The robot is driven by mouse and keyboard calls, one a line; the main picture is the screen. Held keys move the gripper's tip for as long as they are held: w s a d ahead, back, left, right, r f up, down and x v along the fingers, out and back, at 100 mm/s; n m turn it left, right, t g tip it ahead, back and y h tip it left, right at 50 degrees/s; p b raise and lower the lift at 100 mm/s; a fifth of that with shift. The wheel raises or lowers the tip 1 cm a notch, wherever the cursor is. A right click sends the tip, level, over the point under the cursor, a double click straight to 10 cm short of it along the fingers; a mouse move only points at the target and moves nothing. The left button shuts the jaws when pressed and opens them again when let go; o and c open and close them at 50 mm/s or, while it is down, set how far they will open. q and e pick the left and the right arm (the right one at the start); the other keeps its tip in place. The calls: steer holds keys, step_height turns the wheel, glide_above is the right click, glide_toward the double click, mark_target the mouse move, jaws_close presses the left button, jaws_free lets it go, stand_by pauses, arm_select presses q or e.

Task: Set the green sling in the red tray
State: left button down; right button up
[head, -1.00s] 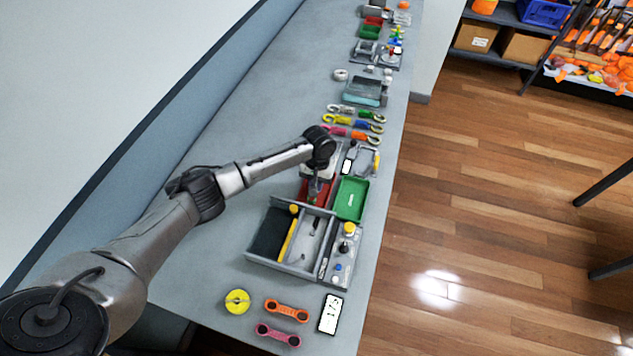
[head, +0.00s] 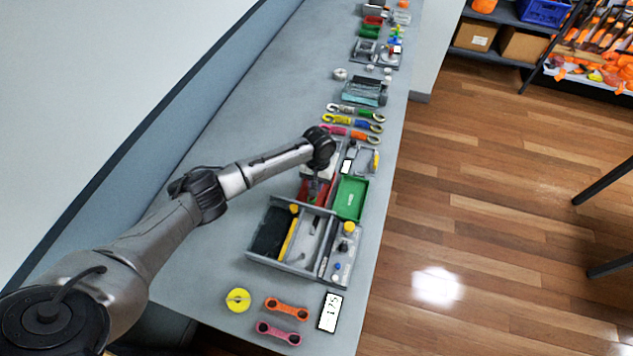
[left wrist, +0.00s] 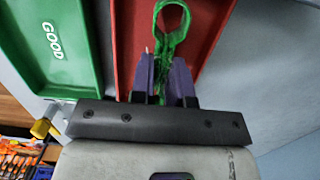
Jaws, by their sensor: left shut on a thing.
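My left gripper (left wrist: 163,65) is shut on the green sling (left wrist: 164,42). The sling's looped end sticks out beyond the purple fingers in the left wrist view, and the part between the fingers is mostly hidden. The red tray (left wrist: 208,32) lies directly behind the sling in that view. In the head view my left gripper (head: 315,187) points down into the area of the red tray (head: 303,188), which is partly covered by the arm. I cannot tell whether the sling touches the tray floor. My right gripper is not in view.
A green tray marked GOOD (head: 351,198) sits right beside the red tray. A grey divided box (head: 283,264) stands in front. Several coloured straps (head: 350,118) lie behind. Orange and pink links (head: 286,309) lie near the front edge. The bench's left side is clear.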

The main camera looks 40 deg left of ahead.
arm_select(q)
steer(key=c, duration=1)
jaws_free()
steer(key=shift+o, duration=0.3)
steer(key=o, duration=0.3)
steer(key=shift+r, duration=0.1)
step_height(320, 180, up, 6)
steer(key=p, duration=0.7)
steer(key=shift+p, duration=0.35)
